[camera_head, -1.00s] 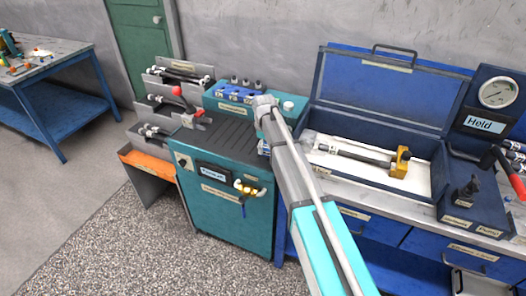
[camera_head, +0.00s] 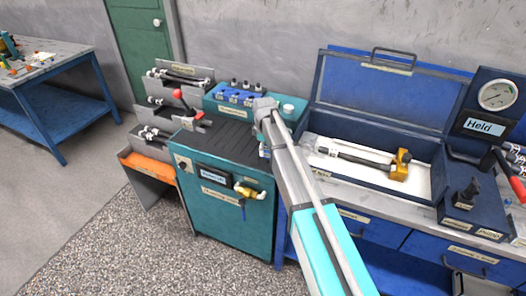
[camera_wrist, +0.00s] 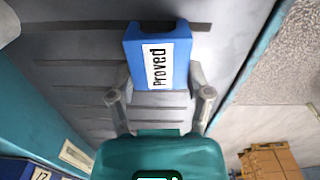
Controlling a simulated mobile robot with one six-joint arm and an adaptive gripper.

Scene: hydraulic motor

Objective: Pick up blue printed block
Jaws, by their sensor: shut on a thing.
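The blue printed block (camera_wrist: 181,58) has a white label reading "Proved" and is between the two fingers of my gripper (camera_wrist: 160,78) in the wrist view. The fingers are shut on its sides. Behind it is the grey ridged top of the teal cabinet (camera_wrist: 70,75); I cannot tell whether the block touches it. In the head view, a small blue patch of the block (camera_head: 264,150) shows beside my arm, over the right side of the cabinet top. My arm hides the rest of it and the fingers.
A teal unit with blue pieces (camera_head: 240,97) stands behind the ridged top. A red-knobbed lever (camera_head: 183,101) rises at its left. The open blue case (camera_head: 432,152) with a cylinder (camera_head: 352,155) is to the right. A grey rack (camera_head: 150,118) stands left.

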